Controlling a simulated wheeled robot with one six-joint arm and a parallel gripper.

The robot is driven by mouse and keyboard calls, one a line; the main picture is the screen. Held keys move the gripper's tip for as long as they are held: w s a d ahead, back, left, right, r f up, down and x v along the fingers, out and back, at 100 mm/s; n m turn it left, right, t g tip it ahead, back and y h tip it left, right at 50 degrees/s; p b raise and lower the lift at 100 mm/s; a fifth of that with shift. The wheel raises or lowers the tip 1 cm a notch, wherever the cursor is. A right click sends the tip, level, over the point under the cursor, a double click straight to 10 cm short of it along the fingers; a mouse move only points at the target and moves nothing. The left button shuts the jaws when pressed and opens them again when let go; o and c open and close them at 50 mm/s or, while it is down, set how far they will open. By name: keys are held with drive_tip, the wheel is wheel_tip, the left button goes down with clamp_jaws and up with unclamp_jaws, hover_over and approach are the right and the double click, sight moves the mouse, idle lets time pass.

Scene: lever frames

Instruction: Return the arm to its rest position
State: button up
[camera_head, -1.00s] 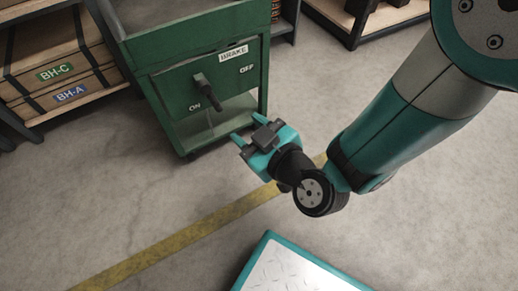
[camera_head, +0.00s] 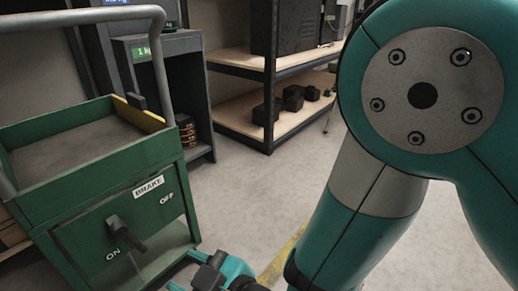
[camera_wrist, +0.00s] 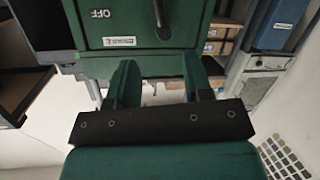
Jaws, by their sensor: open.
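My gripper (camera_head: 183,271) is at the bottom edge of the head view, in front of the green cart, with part of it cut off. In the wrist view its two fingers (camera_wrist: 160,80) are apart, with nothing seen between them. The black brake lever (camera_head: 127,236) on the cart's front panel slants downward, its end close to the ON label (camera_head: 112,257) and away from the OFF label (camera_head: 167,199). It also shows in the wrist view (camera_wrist: 161,18), beyond the fingers and apart from them. My arm fills the right of the head view.
The green cart (camera_head: 95,140) has an open top tray and a grey handle rail. A dark cabinet (camera_head: 195,95) and a shelf (camera_head: 238,70) with dark blocks stand behind. Bare concrete floor (camera_head: 245,185) lies between cart and arm, with a yellow line (camera_head: 280,262).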

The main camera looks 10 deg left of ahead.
drive_tip(key=w+d+r+m+g+h+p, duration=0.15)
drive_tip(key=d+r+p, duration=0.4)
drive_tip(key=r, duration=0.55)
drive_tip(key=w+d+r+m+g+h+p, duration=0.1)
drive_tip(key=w+d+r+g+h+p, duration=0.2)
drive_tip(key=r+p, duration=0.6)
drive_tip(key=s+d+r+m+h+p, duration=0.35)
drive_tip(key=d+r+p, duration=0.25)
drive_tip(key=d+r, duration=0.45)
drive_tip(key=s+d+r+m+h+p, duration=0.2)
drive_tip(key=s+d+r+m+p, duration=0.3)
drive_tip(key=d+r, duration=0.6)
wheel_tip(320, 180, up, 34)
drive_tip(key=w+n+p, duration=0.1)
drive_tip(key=w+p, duration=0.1)
drive_tip(key=p, duration=3.4)
drive_tip(key=shift+w+d+g, duration=0.25)
drive_tip(key=shift+d+g, duration=0.1)
